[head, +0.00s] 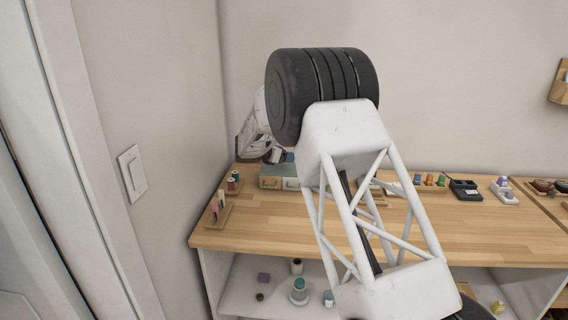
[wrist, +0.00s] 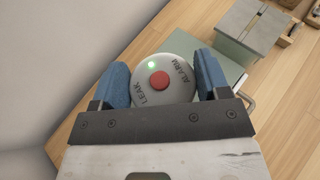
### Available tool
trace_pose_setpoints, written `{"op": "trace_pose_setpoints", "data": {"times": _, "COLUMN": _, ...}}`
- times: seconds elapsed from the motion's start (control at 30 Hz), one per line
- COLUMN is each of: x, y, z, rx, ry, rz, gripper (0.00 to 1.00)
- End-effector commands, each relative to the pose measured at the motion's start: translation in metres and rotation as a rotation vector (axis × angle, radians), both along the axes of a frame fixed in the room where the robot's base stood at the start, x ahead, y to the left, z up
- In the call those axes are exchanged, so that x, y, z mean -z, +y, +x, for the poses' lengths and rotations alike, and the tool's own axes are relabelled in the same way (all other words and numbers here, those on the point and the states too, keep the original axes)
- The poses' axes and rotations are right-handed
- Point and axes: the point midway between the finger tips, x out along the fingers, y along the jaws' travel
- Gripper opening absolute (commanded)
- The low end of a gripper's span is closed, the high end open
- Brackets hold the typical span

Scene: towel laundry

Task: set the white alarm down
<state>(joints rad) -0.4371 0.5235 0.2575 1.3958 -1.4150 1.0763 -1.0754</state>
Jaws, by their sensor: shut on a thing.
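The white alarm (wrist: 177,66) is a round disc with a red centre button, a small green light and the words "LEAK" and "ALARM". My gripper (wrist: 160,80) is shut on it, with one blue finger on each side. In the head view my gripper (head: 276,155) is at the back left of the counter, mostly hidden by my arm, and the alarm cannot be made out.
The wooden counter (head: 470,235) has a small rack of spools (head: 233,187) at its left and a black device (head: 464,190) toward the right. A wall bounds the left and back. A shelf below holds jars (head: 299,291). The counter's front middle is clear.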

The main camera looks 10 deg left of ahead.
Motion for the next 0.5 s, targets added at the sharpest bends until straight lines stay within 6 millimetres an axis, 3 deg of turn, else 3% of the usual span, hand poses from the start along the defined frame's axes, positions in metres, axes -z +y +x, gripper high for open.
{"op": "trace_pose_setpoints", "data": {"times": 0.5, "x": 0.035, "y": 0.000, "z": 0.000, "rx": 0.000, "ry": -0.001, "rz": 0.001, "gripper": 0.44}}
